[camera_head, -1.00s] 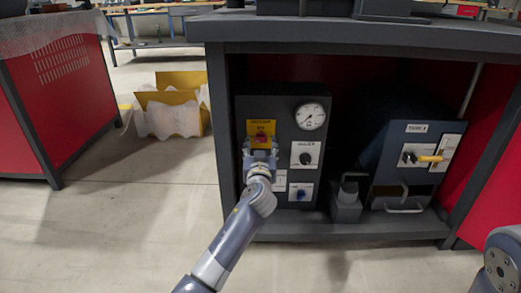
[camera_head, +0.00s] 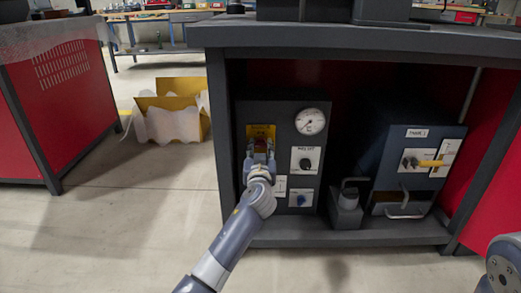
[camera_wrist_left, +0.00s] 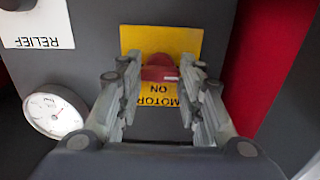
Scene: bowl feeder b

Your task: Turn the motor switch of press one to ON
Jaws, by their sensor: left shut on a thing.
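The motor switch, a red knob on a yellow plate (camera_head: 257,131), is on the upper left of the dark control panel (camera_head: 280,117) under the bench. In the left wrist view the red knob (camera_wrist_left: 159,70) lies between the fingertips, and the yellow plate (camera_wrist_left: 185,40) shows upside-down "MOTOR" and "ON" lettering. My left gripper (camera_wrist_left: 160,76) is shut on the red knob, its fingers on either side of it. In the head view my left gripper (camera_head: 260,154) hides much of the switch. My right gripper is out of view.
A gauge (camera_head: 310,121), a black relief knob (camera_head: 305,160) and a blue knob (camera_head: 301,198) sit on the same panel. To its right are a pedal-like block (camera_head: 346,211) and a tank unit (camera_head: 391,165) with a yellow lever (camera_head: 432,163). Bench uprights flank the bay.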

